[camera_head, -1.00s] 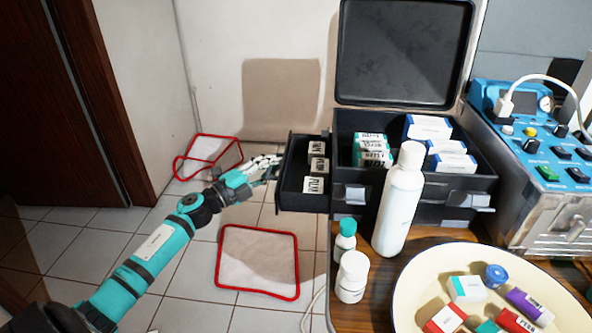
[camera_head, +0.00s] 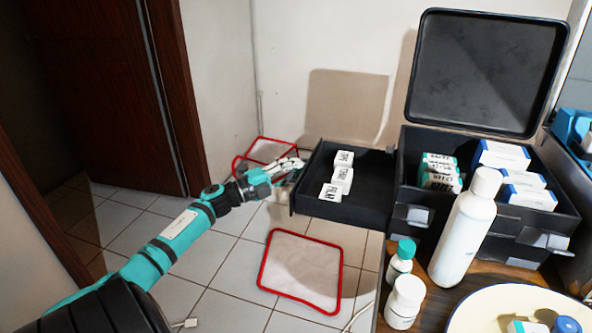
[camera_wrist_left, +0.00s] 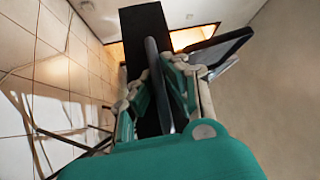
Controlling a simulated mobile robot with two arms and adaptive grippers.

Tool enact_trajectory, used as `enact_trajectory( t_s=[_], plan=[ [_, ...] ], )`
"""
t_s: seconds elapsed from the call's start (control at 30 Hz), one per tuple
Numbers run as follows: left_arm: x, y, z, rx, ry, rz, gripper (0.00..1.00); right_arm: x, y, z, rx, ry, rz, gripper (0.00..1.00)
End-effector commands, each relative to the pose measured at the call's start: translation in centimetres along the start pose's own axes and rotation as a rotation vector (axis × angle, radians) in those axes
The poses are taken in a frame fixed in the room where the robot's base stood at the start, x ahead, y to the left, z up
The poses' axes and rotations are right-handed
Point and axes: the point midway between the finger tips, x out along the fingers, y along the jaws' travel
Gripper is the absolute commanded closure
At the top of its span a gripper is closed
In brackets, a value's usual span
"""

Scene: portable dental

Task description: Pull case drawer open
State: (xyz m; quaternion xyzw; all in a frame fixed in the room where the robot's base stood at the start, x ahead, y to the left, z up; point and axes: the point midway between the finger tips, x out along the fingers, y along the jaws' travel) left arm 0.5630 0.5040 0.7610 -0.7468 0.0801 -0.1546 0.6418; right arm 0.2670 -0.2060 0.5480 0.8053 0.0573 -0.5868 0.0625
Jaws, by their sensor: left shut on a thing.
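The black case (camera_head: 410,193) stands open on the wooden table, its lid (camera_head: 487,75) raised. Its drawer (camera_head: 350,207) sticks well out of the case's left side and holds a few white labelled boxes (camera_head: 340,178). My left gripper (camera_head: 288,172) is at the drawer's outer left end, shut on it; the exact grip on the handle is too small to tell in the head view. In the left wrist view the gripper fingers (camera_wrist_left: 160,95) close around a dark flat part of the drawer (camera_wrist_left: 145,30). My right gripper is not in view.
A tall white bottle (camera_head: 465,228) and two small bottles (camera_head: 404,302) stand in front of the case. A cream basin (camera_head: 490,312) is at the lower right.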

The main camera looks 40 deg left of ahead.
Motion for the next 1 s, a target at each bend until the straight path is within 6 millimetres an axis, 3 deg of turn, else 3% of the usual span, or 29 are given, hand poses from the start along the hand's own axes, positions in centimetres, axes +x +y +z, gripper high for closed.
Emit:
enact_trajectory(
  t_s=[0.03, 0.07, 0.23, 0.57, 0.67, 1.0],
  plan=[
    [-0.1, 0.7, -0.2, -0.007, 0.003, 0.011, 1.0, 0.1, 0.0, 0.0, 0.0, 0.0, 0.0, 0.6],
    [-0.1, 0.8, -0.2, -0.007, 0.003, 0.011, 0.87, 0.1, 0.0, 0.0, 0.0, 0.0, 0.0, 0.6],
    [-0.1, 0.6, -0.1, -0.005, 0.002, 0.008, 0.66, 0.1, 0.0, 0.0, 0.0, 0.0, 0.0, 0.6],
    [-0.5, 0.3, -0.1, -0.003, 0.0, 0.005, 0.66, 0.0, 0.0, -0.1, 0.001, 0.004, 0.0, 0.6],
    [-1.7, 0.4, -0.1, -0.004, 0.0, 0.007, 0.66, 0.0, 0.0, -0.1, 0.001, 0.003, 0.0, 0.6],
    [-8.8, 0.5, -0.1, -0.006, -0.001, 0.009, 0.66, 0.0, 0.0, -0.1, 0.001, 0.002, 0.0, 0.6]
  ],
)
